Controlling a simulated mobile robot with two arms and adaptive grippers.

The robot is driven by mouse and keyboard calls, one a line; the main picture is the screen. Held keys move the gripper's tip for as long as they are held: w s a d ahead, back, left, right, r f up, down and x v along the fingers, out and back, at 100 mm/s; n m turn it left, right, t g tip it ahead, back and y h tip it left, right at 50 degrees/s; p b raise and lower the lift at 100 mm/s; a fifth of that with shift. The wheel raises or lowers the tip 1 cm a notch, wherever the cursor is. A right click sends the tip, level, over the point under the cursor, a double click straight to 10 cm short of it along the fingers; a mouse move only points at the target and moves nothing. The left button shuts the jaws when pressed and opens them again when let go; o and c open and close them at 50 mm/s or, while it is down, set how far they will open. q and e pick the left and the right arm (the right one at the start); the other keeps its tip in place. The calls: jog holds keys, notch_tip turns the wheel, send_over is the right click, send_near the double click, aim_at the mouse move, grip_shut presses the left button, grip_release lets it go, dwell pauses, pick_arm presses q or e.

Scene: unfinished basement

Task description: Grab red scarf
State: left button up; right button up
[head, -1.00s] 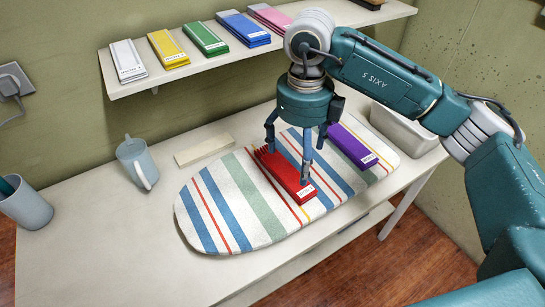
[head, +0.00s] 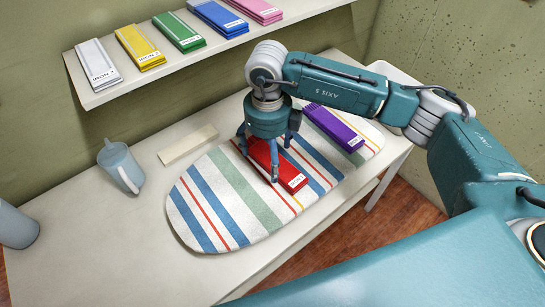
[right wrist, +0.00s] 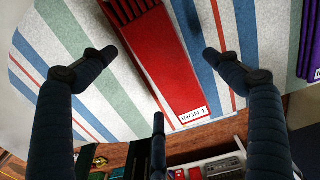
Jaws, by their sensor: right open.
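The red scarf (head: 291,176) is a flat folded strip with a white label, lying on the striped ironing board (head: 215,212). My right gripper (head: 266,158) is over it, pointing down, with its fingers spread. In the right wrist view, the red scarf (right wrist: 165,62) runs between the open fingers of the right gripper (right wrist: 158,76), one finger to each side and a third near the labelled end. Its far end runs out of that view at the top. I cannot tell whether any finger touches it. My left gripper is not in view.
A purple folded scarf (head: 335,128) lies on the board to the right. A shelf (head: 105,95) above holds several folded scarves.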

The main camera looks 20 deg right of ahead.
jog(key=shift+f, duration=0.95)
jog(key=shift+c, duration=0.3)
jog(key=c, duration=1.2)
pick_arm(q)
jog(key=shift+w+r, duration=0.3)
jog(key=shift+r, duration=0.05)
pick_arm(e)
jog(key=shift+c, duration=0.2)
jog(key=shift+r, duration=0.15)
